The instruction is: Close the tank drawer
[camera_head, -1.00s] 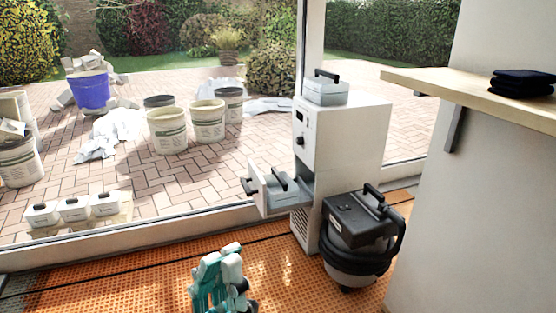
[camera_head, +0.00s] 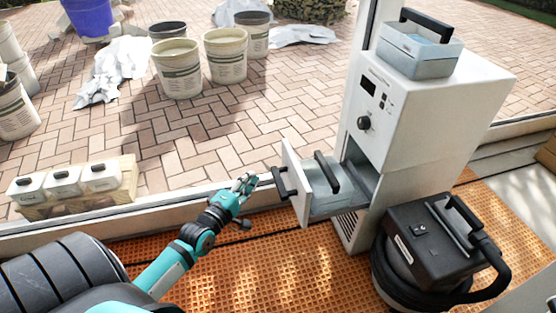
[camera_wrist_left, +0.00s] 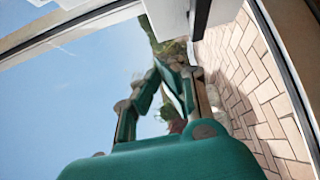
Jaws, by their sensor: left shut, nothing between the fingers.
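The tank drawer (camera_head: 301,184) stands pulled out from the left side of a white machine (camera_head: 425,125). Its white front panel carries a black handle (camera_head: 285,184). A grey tank (camera_head: 345,194) with a black carry handle sits inside the drawer. My left gripper (camera_head: 248,181) is shut and empty, just left of the drawer handle, with a small gap that I cannot judge in depth. In the left wrist view, my teal fingers (camera_wrist_left: 176,75) point toward a white panel (camera_wrist_left: 168,16) with a dark bar at the top, likely the drawer front. My right gripper is not in view.
A black-lidded vacuum (camera_head: 425,245) stands right of the drawer on the orange floor mat (camera_head: 255,265). A grey box (camera_head: 418,52) sits on the machine. A window sill (camera_head: 165,208) runs behind my arm. White containers (camera_head: 62,180) and buckets (camera_head: 178,70) stand outside.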

